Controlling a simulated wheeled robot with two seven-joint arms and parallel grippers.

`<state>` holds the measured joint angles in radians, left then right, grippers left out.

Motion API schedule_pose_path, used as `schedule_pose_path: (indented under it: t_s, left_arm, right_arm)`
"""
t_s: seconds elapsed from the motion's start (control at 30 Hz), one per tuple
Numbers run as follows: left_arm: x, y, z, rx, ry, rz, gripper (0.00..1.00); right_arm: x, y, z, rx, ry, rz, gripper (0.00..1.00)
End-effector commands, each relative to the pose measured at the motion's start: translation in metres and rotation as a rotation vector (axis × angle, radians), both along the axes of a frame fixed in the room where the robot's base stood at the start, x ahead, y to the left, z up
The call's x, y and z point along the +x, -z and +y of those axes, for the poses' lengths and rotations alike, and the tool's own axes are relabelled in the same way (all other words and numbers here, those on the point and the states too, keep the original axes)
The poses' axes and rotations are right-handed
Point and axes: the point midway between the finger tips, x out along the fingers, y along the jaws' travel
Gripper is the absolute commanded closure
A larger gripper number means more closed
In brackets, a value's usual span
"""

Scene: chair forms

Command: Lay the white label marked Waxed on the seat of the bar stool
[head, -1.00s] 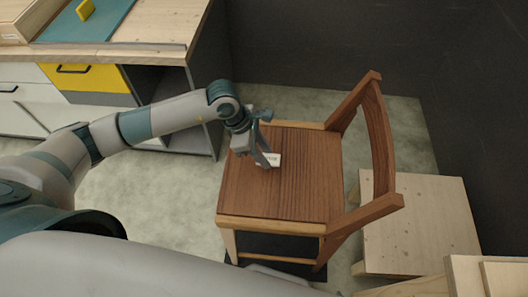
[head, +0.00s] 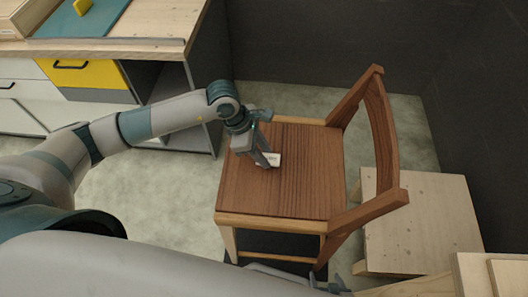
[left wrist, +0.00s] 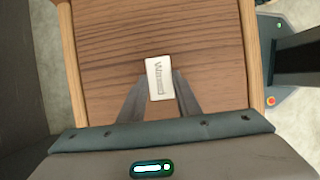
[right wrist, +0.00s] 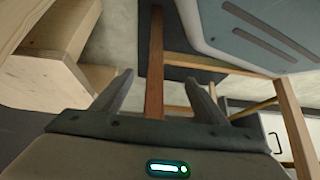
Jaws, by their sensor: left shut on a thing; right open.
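The white label marked Waxed (left wrist: 160,78) is between the fingertips of my left gripper (left wrist: 158,92), which is shut on it. In the head view the label (head: 268,160) shows over the brown wooden seat of the bar stool (head: 278,192), near its far left part, with my left gripper (head: 264,160) at its edge. I cannot tell whether the label touches the seat. The stool has a curved wooden back on the right. My right gripper (right wrist: 158,82) is open and empty, low near wooden legs and rails; part of it shows at the bottom of the head view.
A low pale wooden stool (head: 425,225) stands right of the bar stool. A workbench (head: 150,48) with a yellow drawer (head: 88,74) stands at the upper left. Dark walls close off the back and right. Much of the seat is bare.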

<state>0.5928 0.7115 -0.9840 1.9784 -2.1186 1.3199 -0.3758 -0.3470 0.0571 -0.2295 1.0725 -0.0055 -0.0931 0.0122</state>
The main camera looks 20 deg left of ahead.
Motion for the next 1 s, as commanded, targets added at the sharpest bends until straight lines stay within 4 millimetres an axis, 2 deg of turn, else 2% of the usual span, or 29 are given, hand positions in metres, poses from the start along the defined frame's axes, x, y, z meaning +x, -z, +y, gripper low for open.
schedule_pose_path:
  t_s: [0.03, 0.2, 0.7, 0.73, 0.8, 0.83, 1.0]
  left_arm:
    - [0.0, 0.007, 0.0, 0.0, 0.0, 0.0, 0.91]
    - [0.0, 0.014, 0.0, 0.0, 0.0, 0.0, 0.91]
    - [0.0, 0.017, 0.0, 0.0, 0.0, 0.0, 0.91]
    - [0.0, 0.017, 0.0, 0.0, 0.0, 0.0, 0.67]
    - [0.0, 0.017, 0.0, 0.0, 0.0, 0.0, 0.51]
    - [0.0, 0.017, 0.0, 0.0, 0.0, 0.0, 0.48]
    - [0.0, 0.017, 0.0, 0.0, 0.0, 0.0, 0.48]
  right_arm:
    - [0.002, 0.004, -0.001, -0.001, 0.003, 0.003, 0.34]
    - [0.008, 0.003, -0.004, -0.006, 0.006, 0.008, 0.34]
    - [0.012, 0.002, -0.006, -0.01, 0.008, 0.013, 0.34]
    - [0.012, 0.002, -0.006, -0.01, 0.008, 0.013, 0.34]
    - [0.012, 0.002, -0.007, -0.01, 0.008, 0.013, 0.34]
    - [0.012, 0.002, -0.007, -0.01, 0.008, 0.013, 0.34]
    - [0.012, 0.002, -0.007, -0.01, 0.008, 0.013, 0.34]
